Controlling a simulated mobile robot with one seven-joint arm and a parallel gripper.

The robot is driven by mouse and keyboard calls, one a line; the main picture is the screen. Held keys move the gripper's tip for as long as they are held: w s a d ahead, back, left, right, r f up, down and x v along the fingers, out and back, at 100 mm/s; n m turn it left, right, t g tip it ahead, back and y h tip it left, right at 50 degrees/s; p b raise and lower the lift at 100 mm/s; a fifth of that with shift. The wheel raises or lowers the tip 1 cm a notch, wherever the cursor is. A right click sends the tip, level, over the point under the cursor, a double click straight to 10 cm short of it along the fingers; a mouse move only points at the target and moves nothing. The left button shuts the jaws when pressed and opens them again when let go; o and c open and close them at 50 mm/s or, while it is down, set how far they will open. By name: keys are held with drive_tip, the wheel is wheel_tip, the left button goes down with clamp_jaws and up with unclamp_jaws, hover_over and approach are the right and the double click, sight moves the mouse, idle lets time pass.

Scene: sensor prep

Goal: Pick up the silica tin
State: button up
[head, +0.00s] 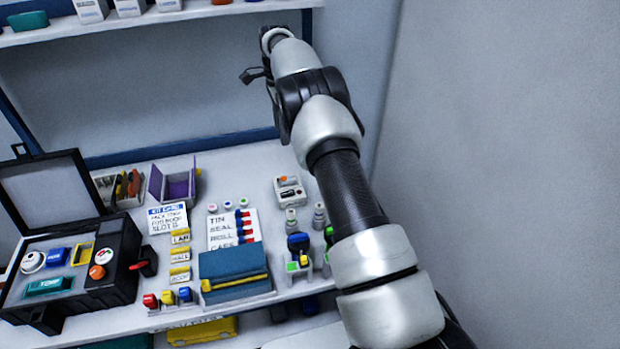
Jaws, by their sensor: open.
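I cannot read a silica label on anything. A round white tin-like thing (32,262) sits at the left of the open black case (125,262), and a smaller round white piece (103,257) with coloured marks sits at the case's right side. I cannot tell if either is the silica tin. My gripper (252,75) shows only in part, as dark pieces at the end of my raised arm, high in front of the back panel. It is open, with nothing seen in it, and far from the case and the worktop things.
The worktop holds a card (167,219), a list board (233,229), a teal box (233,268), a purple-lined box (173,181) and several small bottles. A shelf (190,14) with white containers runs above. A bare wall (510,150) stands at right.

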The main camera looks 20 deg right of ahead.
drive_tip(key=b, duration=0.3)
hover_over(286, 178)
drive_tip(key=shift+m, duration=0.3)
wheel_tip(286, 178, down, 14)
drive_tip(key=shift+s+d+r, duration=0.15)
drive_tip(key=shift+r, duration=0.1)
wheel_tip(286, 178, down, 6)
drive_tip(key=shift+r+b, duration=0.2)
drive_tip(key=shift+b, duration=0.95)
drive_tip(key=c, duration=1.2)
